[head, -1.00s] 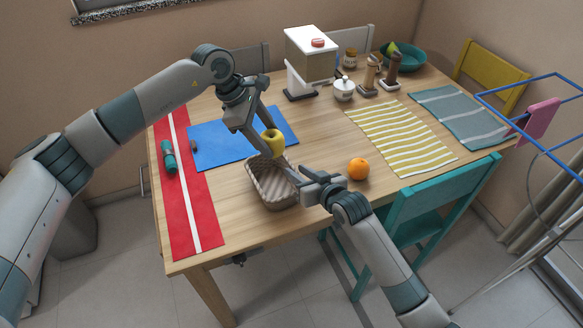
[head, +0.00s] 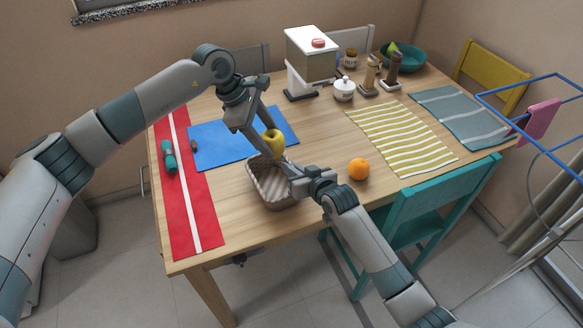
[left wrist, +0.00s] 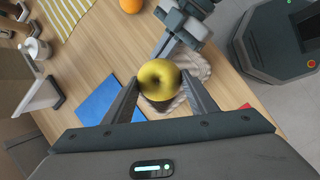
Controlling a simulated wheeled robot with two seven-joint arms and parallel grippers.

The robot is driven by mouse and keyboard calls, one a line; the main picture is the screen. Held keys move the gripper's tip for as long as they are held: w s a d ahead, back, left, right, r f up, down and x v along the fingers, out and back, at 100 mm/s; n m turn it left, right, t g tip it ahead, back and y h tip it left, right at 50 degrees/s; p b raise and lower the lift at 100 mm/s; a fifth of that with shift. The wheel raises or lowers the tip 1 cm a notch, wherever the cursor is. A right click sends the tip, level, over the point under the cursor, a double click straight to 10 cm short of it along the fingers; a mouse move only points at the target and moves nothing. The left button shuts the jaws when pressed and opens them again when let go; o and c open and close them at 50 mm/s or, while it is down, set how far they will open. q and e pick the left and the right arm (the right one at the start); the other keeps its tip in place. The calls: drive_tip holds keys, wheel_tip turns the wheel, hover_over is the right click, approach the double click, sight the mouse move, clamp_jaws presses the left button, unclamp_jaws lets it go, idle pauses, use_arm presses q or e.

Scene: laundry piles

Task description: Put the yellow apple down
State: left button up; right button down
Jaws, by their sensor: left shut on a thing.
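The yellow apple (head: 274,141) is held between the fingers of my left gripper (head: 268,142), above the table near the far edge of the woven basket (head: 270,203). In the left wrist view the apple (left wrist: 159,80) sits between both fingers, with the basket (left wrist: 200,68) partly hidden behind it. My right gripper (head: 292,174) is at the basket's right rim and overlaps it in view. Whether its fingers touch the rim or are closed cannot be made out.
An orange (head: 358,168) lies right of the basket. A blue mat (head: 225,140) lies behind it, and a red runner (head: 197,215) is at the left with a teal rolled item (head: 169,157). A white dispenser (head: 310,55) stands at the back. Bare wood lies around the basket.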

use_arm(q)
drive_tip(key=shift+d+f+n+t, duration=0.1)
drive_tip(key=shift+f+n+t, duration=0.25)
drive_tip(key=shift+f+n, duration=0.75)
drive_tip(key=shift+f+n+t, duration=0.35)
drive_tip(key=shift+f+n, duration=0.35)
drive_tip(key=shift+f, duration=0.75)
hover_over(272, 188)
drive_tip(key=shift+f, duration=3.15)
drive_tip(key=shift+f, duration=0.1)
drive_tip(key=shift+f, duration=1.75)
drive_tip(key=shift+f, duration=0.1)
drive_tip(key=o, duration=1.1)
